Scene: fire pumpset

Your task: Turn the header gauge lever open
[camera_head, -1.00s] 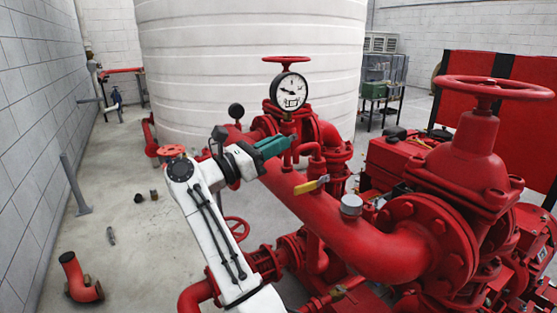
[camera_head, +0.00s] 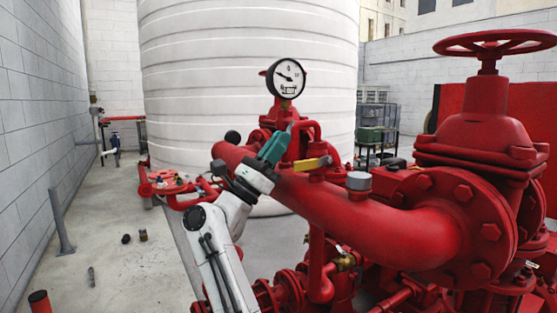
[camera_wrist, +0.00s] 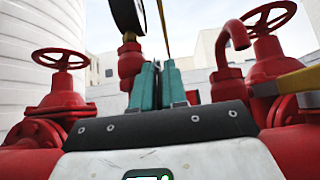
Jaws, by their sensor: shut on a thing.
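The pressure gauge (camera_head: 288,79) has a white dial and stands on a brass fitting above the red header pipe (camera_head: 365,210). In the wrist view the dark side of the gauge (camera_wrist: 127,14) shows at the top. A thin, yellow-edged lever (camera_wrist: 163,22) rises beside it, seen nearly edge-on. My gripper (camera_head: 286,132), with teal fingers, points up and right just below the gauge. In the wrist view my gripper (camera_wrist: 160,68) is shut on the lower part of this lever. The exact contact and the lever's pivot are hidden by the fingers.
A second yellow lever (camera_head: 312,163) sits on the pipe just right of my gripper, close to it. A bent red pipe (camera_wrist: 232,40) and red handwheels (camera_wrist: 60,59) flank the fingers. The big handwheel valve (camera_head: 483,125) stands at right. Floor is open at left.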

